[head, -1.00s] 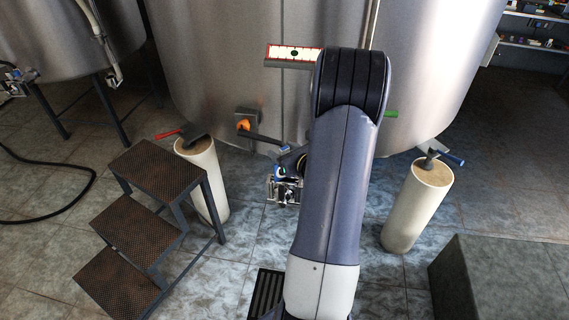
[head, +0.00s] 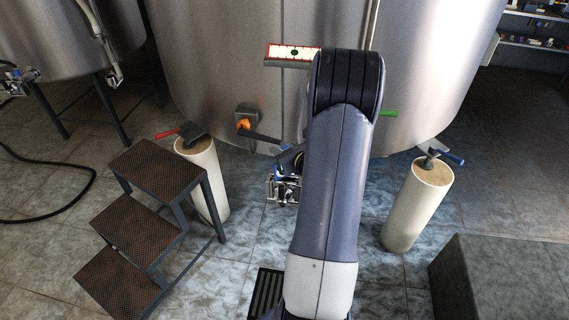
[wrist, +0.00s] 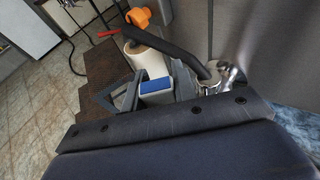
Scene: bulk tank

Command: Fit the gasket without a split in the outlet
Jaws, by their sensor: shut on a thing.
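A chrome fitting with a blue part (head: 284,187), which looks like the tank's outlet, shows low in front of the big steel tank (head: 230,70) in the head view, partly behind my arm. Bright chrome (wrist: 208,76) also shows right of centre in the wrist view. My gripper (wrist: 138,93) shows in part past my wrist link, as a grey finger beside a white block with a blue face. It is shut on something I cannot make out. In the head view my arm hides most of it. I cannot pick out the gasket or see whether it is split.
An orange knob (head: 244,125) with a dark bar is on the tank's front. A pale post (head: 204,180) carries a red-handled tool; another (head: 416,206) carries a blue-handled one. Dark steps (head: 145,225) stand at left, a dark block (head: 500,280) at lower right.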

